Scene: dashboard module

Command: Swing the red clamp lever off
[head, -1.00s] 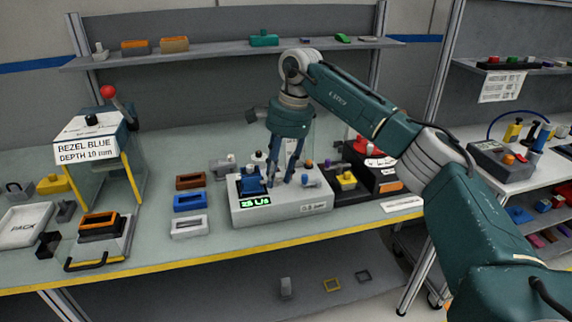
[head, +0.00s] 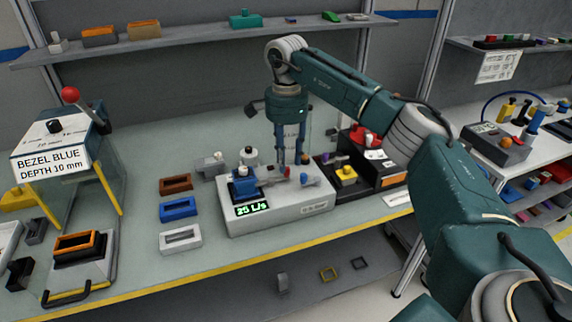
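Whether a fingertip touches the lever I cannot tell. My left gripper is out of view.
A green display (head: 253,209) shows on the box front. Brown, blue and white bezels (head: 180,237) lie left of it. A black module (head: 372,178) with a yellow part stands close on the right. A press with a red-knobbed handle (head: 70,95) stands at left.

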